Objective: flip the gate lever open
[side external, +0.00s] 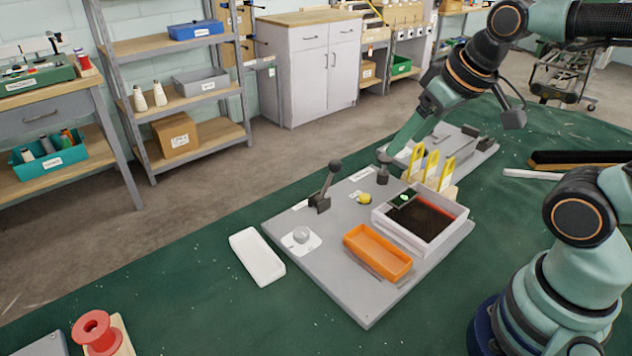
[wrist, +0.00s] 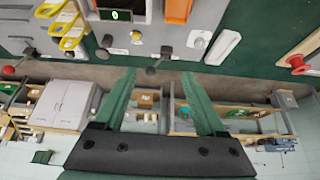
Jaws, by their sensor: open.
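The gate lever (side external: 328,186) is a dark lever with a ball knob, standing upright, tilted slightly, at the back left of the grey board. In the wrist view the lever (wrist: 155,66) shows between and just beyond the fingertips, apart from them. My gripper (side external: 394,150) is above the board's back edge, to the right of the lever. In the wrist view my gripper (wrist: 160,74) is open and empty, its two green fingers spread. A second dark round knob (side external: 383,172) stands below the fingertips in the side view; whether they touch it is unclear.
The grey board (side external: 345,290) carries an orange tray (side external: 378,252), a light box (side external: 412,242) with a small screen, a yellow knob (side external: 364,199) and a grey round knob (side external: 301,235). Yellow hooks (side external: 432,165) stand at right. A white tray (side external: 257,257) lies left.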

